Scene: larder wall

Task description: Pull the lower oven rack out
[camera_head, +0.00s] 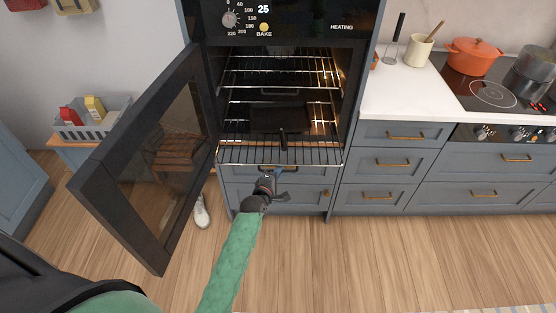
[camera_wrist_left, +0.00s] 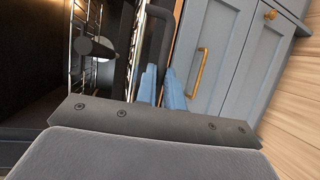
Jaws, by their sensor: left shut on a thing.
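The oven stands open, and its lower rack (camera_head: 235,155) is a wire shelf whose front edge sticks out past the oven opening. A dark pan (camera_head: 280,116) lies on it, its handle pointing forward. My left gripper (camera_head: 278,171) is at the middle of the rack's front edge, shut on the rack's dark handle. In the left wrist view the blue fingers (camera_wrist_left: 163,84) close around the lower end of that dark handle (camera_wrist_left: 155,40); the exact contact is partly hidden. My right gripper is out of view.
The upper rack (camera_head: 300,78) sits inside the oven. The oven door (camera_head: 150,160) is swung wide to the left of my arm. Drawers (camera_head: 300,192) lie below, with a counter (camera_head: 395,95) to the right. The wooden floor in front is mostly clear.

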